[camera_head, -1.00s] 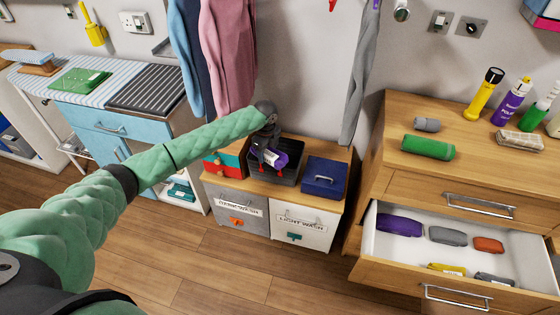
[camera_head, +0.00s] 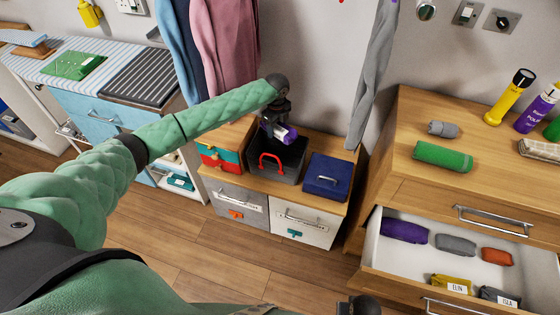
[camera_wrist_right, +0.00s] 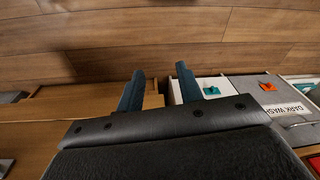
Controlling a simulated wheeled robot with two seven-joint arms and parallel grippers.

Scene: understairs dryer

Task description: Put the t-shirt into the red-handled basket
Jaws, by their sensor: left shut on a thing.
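The red-handled basket (camera_head: 288,172) is a dark box on the low wooden unit, with its red handle (camera_head: 271,160) standing up at the front. My left gripper (camera_head: 278,124) is shut on a rolled purple t-shirt (camera_head: 287,134) with a white end or label. The t-shirt shows over the back part of the basket, behind the handle; its exact height above the rim is hard to tell. The fingers are partly hidden by the wrist. My right gripper (camera_wrist_right: 160,85) shows two blue fingers apart with nothing between them, over the floor and furniture.
A red and green box (camera_head: 220,157) stands left of the basket and a blue box (camera_head: 327,178) right of it. Hanging clothes (camera_head: 232,50) are behind. An open drawer (camera_head: 375,260) with several rolled cloths juts out at right.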

